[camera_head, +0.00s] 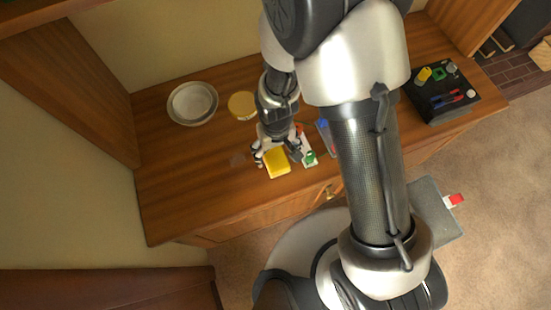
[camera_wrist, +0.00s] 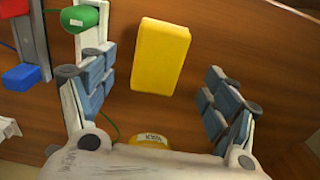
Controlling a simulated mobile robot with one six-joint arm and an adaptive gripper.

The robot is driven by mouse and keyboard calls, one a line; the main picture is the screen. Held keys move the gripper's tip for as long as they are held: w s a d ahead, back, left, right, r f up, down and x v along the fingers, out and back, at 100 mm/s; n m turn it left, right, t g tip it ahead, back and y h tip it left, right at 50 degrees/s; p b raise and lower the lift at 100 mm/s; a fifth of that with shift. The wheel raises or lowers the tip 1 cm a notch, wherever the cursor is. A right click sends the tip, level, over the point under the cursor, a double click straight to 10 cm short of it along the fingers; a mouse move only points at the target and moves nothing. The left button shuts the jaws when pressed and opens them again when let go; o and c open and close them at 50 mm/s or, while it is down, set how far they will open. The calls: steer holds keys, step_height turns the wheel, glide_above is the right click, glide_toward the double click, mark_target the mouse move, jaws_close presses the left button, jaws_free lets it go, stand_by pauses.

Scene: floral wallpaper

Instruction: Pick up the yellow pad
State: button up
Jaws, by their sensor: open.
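The yellow pad (camera_head: 277,163) is a small rectangular block lying flat on the wooden counter, close to its front edge. My gripper (camera_head: 277,156) hangs over it with the fingers spread to either side. In the wrist view the pad (camera_wrist: 160,56) shows whole, slightly tilted, between and beyond the tips of the open gripper (camera_wrist: 155,78). No contact between the fingers and the pad shows, and the gap in height is hard to judge.
A green-and-white item (camera_head: 310,158) lies just right of the pad, close to the left finger in the wrist view. A blue item (camera_head: 323,125) is beside it. Bowls (camera_head: 192,103) and a round yellow-lidded container (camera_head: 242,105) stand behind. A black tray (camera_head: 440,95) is at right.

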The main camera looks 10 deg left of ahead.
mark_target(276, 157)
steer(key=f+b, duration=0.1)
steer(key=f, duration=0.3)
steer(key=f+b, duration=0.1)
steer(key=f, duration=0.1)
steer(key=shift+w+a+f+b, duration=0.15)
steer(key=shift+w+f+b, duration=0.15)
steer(key=shift+w+f, duration=0.05)
steer(key=shift+r, duration=0.1)
steer(key=shift+c, duration=0.5)
steer(key=c, duration=1.2)
step_height(276, 157, up, 20)
steer(key=p, duration=0.6)
steer(key=shift+p, duration=0.35)
